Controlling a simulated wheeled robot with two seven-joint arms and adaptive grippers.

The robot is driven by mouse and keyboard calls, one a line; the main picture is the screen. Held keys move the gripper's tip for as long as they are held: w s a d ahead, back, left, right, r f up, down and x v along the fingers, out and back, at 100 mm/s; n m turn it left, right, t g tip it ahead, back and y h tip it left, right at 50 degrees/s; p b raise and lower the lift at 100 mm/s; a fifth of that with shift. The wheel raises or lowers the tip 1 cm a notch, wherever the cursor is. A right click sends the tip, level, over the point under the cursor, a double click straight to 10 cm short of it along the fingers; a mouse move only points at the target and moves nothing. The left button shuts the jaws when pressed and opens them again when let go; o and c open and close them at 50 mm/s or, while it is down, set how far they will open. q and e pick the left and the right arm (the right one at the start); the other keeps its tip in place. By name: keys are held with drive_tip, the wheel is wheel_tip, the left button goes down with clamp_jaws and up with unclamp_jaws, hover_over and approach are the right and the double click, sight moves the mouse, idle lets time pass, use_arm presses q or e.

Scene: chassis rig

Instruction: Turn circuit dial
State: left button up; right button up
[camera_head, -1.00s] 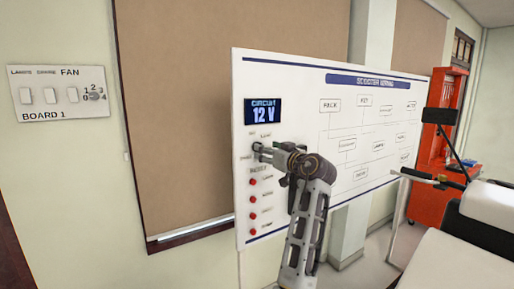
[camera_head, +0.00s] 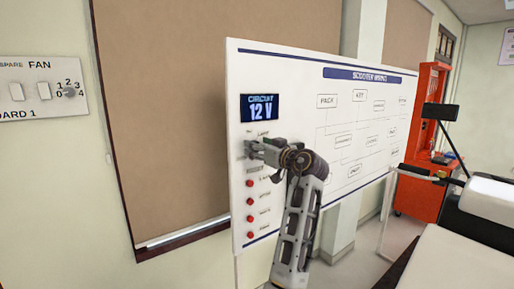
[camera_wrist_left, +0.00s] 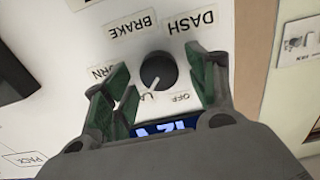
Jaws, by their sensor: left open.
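The circuit dial (camera_wrist_left: 158,70) is a dark round knob on the white panel (camera_head: 300,75). In the left wrist view, labels DASH, BRAKE, a partly covered "...ORN", a partly covered "LA..." and OFF ring it. Its white pointer line points toward the "LA..." label. My left gripper (camera_wrist_left: 157,66) is open, with one green-padded finger on each side of the dial; I cannot tell whether they touch it. In the head view, the left gripper (camera_head: 250,149) is up against the panel and hides the dial. The display (camera_head: 262,108) above reads CIRCUIT 12 V. My right gripper is out of view.
Several red buttons (camera_head: 249,211) run down the panel below the dial. A wall switch board (camera_head: 40,92) is at the far left. A red cabinet (camera_head: 426,150) and a dark-topped white surface (camera_head: 450,250) stand at the right.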

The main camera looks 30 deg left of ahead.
use_arm(q)
drive_tip(key=shift+d, duration=0.1)
drive_tip(key=c, duration=1)
drive_tip(key=shift+c, duration=0.2)
drive_tip(key=shift+m, duration=0.4)
drive_tip(key=shift+w+m+p, duration=0.15)
drive_tip(key=shift+m+p, duration=3)
drive_tip(key=shift+m, duration=2.45)
